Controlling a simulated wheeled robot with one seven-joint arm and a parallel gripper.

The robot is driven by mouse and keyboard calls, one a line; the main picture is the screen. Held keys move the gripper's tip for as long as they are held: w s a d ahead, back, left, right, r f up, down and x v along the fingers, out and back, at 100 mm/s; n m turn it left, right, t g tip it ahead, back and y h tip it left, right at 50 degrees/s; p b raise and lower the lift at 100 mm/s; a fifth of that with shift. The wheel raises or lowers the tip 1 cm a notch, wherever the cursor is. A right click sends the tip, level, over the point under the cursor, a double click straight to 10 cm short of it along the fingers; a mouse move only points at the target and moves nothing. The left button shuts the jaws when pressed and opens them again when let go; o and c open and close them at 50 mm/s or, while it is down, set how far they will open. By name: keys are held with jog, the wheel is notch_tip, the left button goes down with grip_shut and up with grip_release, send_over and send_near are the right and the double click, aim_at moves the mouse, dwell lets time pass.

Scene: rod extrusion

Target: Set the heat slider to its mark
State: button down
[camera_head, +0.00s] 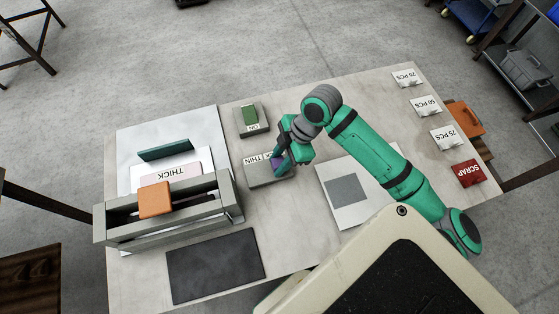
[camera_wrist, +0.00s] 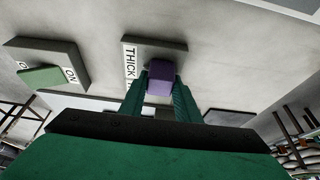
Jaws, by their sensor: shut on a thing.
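A purple knob (camera_head: 277,164) stands on a grey box (camera_head: 262,176) with a label reading THIN in the head view. In the wrist view the purple knob (camera_wrist: 161,78) sits between the fingers of my gripper (camera_wrist: 160,90), and the grey box (camera_wrist: 165,46) shows THICK. My gripper (camera_head: 284,160) is shut on the purple knob, at the box. No part carries a readable heat label, and I cannot make out a mark for the knob. The fingers partly hide the box's top and label.
A grey box with a green switch (camera_head: 250,114) stands behind. A grey frame (camera_head: 225,198) with an orange block (camera_head: 155,200) is at left, by a THICK plate (camera_head: 171,174). A dark mat (camera_head: 215,265) lies in front. White packets (camera_head: 425,106) and a red SCRAP packet (camera_head: 467,173) lie right.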

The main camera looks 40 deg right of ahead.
jog(key=shift+s+d, duration=0.1)
jog(key=shift+d, duration=0.15)
jog(key=c, duration=1.4)
grip_release()
jog(key=shift+o, duration=0.3)
jog(key=v, duration=1.1)
